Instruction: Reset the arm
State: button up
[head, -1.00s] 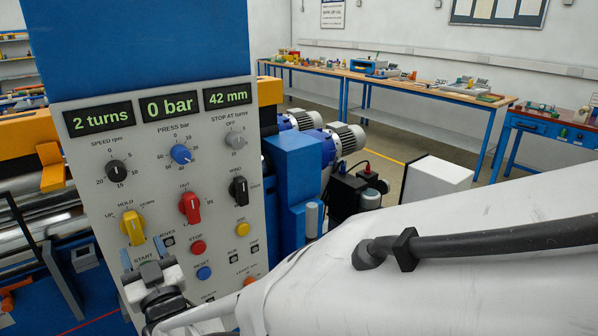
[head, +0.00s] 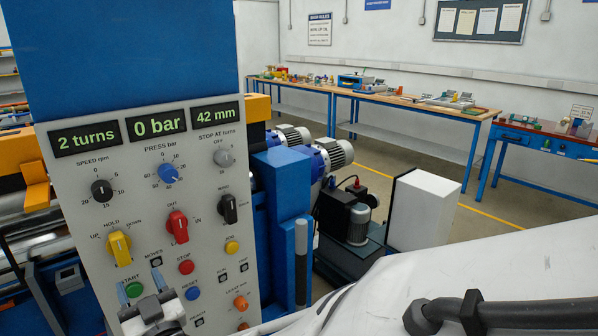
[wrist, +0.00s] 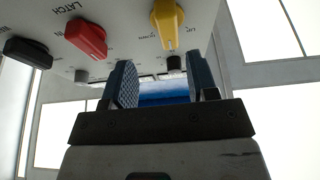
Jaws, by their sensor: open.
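My gripper (head: 146,289) is at the lower left of the head view, in front of the lower part of the grey control panel (head: 130,205). Its two blue-padded fingers stand apart with nothing between them. In the wrist view the open fingers (wrist: 162,82) point toward the panel's underside region, below a red knob (wrist: 87,37) and a yellow knob (wrist: 167,22). In the head view the green START button (head: 133,289) shows between the fingers; I cannot tell whether they touch the panel. My white arm crosses the lower right.
The panel displays read 2 turns, 0 bar and 42 mm. Yellow (head: 118,248), red (head: 177,226) and black (head: 229,208) selector knobs jut out. A white box (head: 424,208) and a pump unit (head: 352,222) stand to the right. Workbenches (head: 400,103) line the back wall.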

jog(key=w+d+m+g+h, duration=0.1)
jog(key=w+d+h, duration=0.25)
jog(key=d, duration=0.45)
jog(key=w+d+r+m+g+h, duration=0.1)
jog(key=w+d+m+g+h, duration=0.2)
jog(key=d, duration=0.6)
jog(key=w+d+h, duration=0.3)
jog(key=w+d, duration=0.1)
jog(key=d, duration=0.4)
jog(key=s+d+m+g+h, duration=0.1)
jog(key=s+d+g+h, duration=0.1)
jog(key=s+d, duration=0.3)
jog(key=s+d+m+g+h, duration=0.2)
jog(key=s+d+g, duration=0.2)
jog(key=d, duration=0.8)
jog(key=s+d+m+g+h, duration=0.2)
jog(key=s+d+g, duration=0.1)
jog(key=s+d, duration=0.4)
jog(key=shift+s+d, duration=0.35)
jog(key=shift+d, duration=0.6)
jog(key=shift+f, duration=0.1)
